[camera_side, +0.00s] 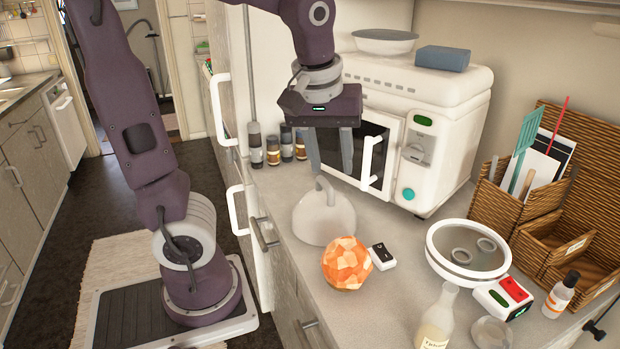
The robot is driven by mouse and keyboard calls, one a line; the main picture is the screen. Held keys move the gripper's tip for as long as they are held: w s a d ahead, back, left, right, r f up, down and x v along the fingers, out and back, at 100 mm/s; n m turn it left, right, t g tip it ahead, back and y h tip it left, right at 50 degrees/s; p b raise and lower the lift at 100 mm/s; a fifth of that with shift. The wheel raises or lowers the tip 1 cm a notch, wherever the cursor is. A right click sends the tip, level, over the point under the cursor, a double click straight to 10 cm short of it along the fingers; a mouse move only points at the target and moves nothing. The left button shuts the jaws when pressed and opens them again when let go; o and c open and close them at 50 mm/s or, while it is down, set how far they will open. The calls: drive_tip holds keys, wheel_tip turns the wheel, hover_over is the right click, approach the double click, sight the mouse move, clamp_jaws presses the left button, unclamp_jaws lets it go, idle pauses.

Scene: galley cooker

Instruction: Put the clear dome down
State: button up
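The clear dome (324,222) is a pale, see-through cover with a curved handle on top. It is upright at the left part of the grey counter, and its base looks to be on the surface. My gripper (331,172) points down just above it, fingers spread apart. The handle (322,186) is near the left fingertip and narrower than the gap between the fingers. I see no grip on it, though whether a finger touches it is hard to tell.
An orange faceted ball (346,263) and a small black-and-white box (382,256) stand close right of the dome. A white microwave (430,110) and several spice jars (272,150) are behind.

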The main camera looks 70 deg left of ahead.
drive_tip(key=s+d+m+t+h, duration=0.1)
drive_tip(key=s+d+m+t, duration=0.2)
drive_tip(key=s+d+m, duration=0.6)
drive_tip(key=shift+s+d+f+m+h, duration=0.25)
drive_tip(key=shift+s+m, duration=0.25)
drive_tip(key=shift+m, duration=0.4)
